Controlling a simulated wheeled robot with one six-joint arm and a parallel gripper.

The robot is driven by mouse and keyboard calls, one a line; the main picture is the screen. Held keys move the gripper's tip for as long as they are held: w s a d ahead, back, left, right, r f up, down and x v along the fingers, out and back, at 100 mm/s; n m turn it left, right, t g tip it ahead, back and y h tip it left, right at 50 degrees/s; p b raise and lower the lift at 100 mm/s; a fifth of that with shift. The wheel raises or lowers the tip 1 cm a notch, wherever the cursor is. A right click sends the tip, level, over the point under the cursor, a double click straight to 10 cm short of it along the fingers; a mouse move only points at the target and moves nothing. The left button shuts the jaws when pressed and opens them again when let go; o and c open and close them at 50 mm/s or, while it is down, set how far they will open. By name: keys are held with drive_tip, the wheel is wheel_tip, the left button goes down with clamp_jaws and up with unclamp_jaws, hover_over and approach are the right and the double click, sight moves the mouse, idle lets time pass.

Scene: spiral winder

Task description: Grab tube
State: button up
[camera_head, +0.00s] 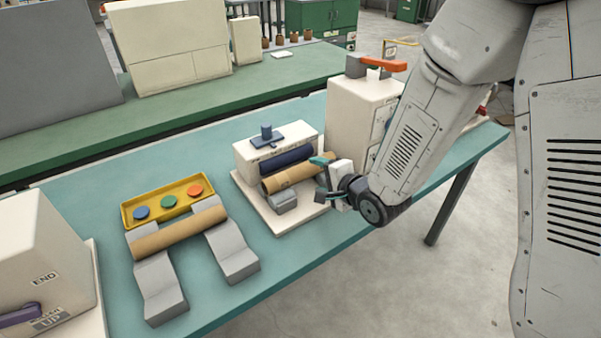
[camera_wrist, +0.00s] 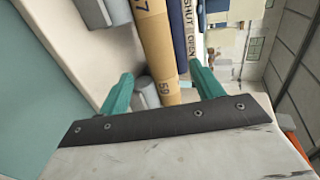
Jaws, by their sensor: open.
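A brown cardboard tube (camera_head: 291,177) lies in the small winder, against its dark blue roller (camera_head: 286,160). In the wrist view this tube (camera_wrist: 157,45) carries dark printed numbers and runs up from between my fingers. My gripper (camera_head: 321,176) has teal fingers and is at the tube's right end. In the wrist view my gripper (camera_wrist: 160,84) is open, with one finger on each side of the tube and gaps showing. I cannot tell how deep the tube sits between them. A second brown tube (camera_head: 180,234) rests across two grey supports (camera_head: 231,251), away from my gripper.
A yellow tray (camera_head: 128,217) with blue, green and orange discs lies behind the second tube. A cream box with an orange lever (camera_head: 385,64) stands behind my gripper. A cream machine (camera_head: 35,262) is at left. The teal table (camera_head: 90,185) has clear room.

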sight(306, 174)
drive_tip(key=x, duration=0.4)
drive_tip(key=a+x, duration=0.1)
drive_tip(key=x, duration=0.2)
drive_tip(key=shift+s, duration=0.25)
drive_tip(key=c, duration=1.1)
